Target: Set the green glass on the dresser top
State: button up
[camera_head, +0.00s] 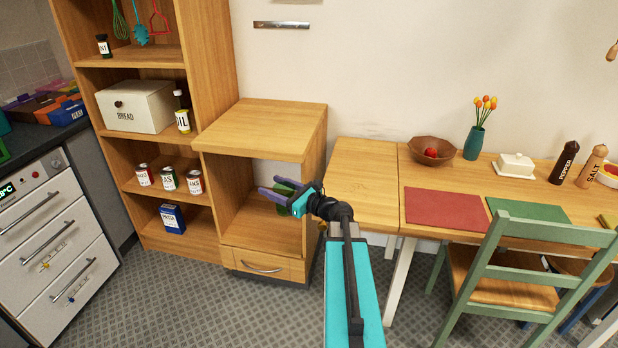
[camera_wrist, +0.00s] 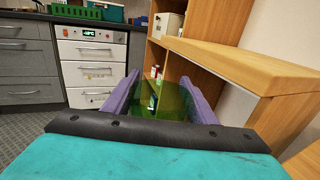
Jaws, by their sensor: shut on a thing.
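The green glass (camera_wrist: 165,103) is see-through and sits between the two purple fingers of my gripper (camera_wrist: 160,79) in the wrist view. In the head view my gripper (camera_head: 272,187) is shut on the green glass (camera_head: 283,209), which is partly hidden behind the fingers. The dresser (camera_head: 262,126) is a low wooden cabinet with a bare flat top, an open compartment and a drawer below. The glass appears in front of the open compartment, lower than the top. In the wrist view the dresser top (camera_wrist: 235,62) is at the right, above the glass.
A tall shelf (camera_head: 213,60) with a bread box (camera_head: 136,106) and cans adjoins the dresser on the left. A wooden table (camera_head: 362,190) stands close on the right, with a bowl (camera_head: 432,151) and vase (camera_head: 474,142). A green chair (camera_head: 500,265) is in front.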

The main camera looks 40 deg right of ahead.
jog(key=s+a+n+g+y, duration=0.1)
jog(key=a+n+g+y, duration=0.2)
jog(key=a, duration=1.4)
jog(key=s+a+f+n+g+y, duration=0.1)
jog(key=a+n+g+y, duration=0.2)
jog(key=a, duration=1.4)
jog(key=n+y, duration=0.1)
jog(key=y, duration=0.3)
jog(key=shift+n+g, duration=0.4)
jog(key=shift+s, duration=0.1)
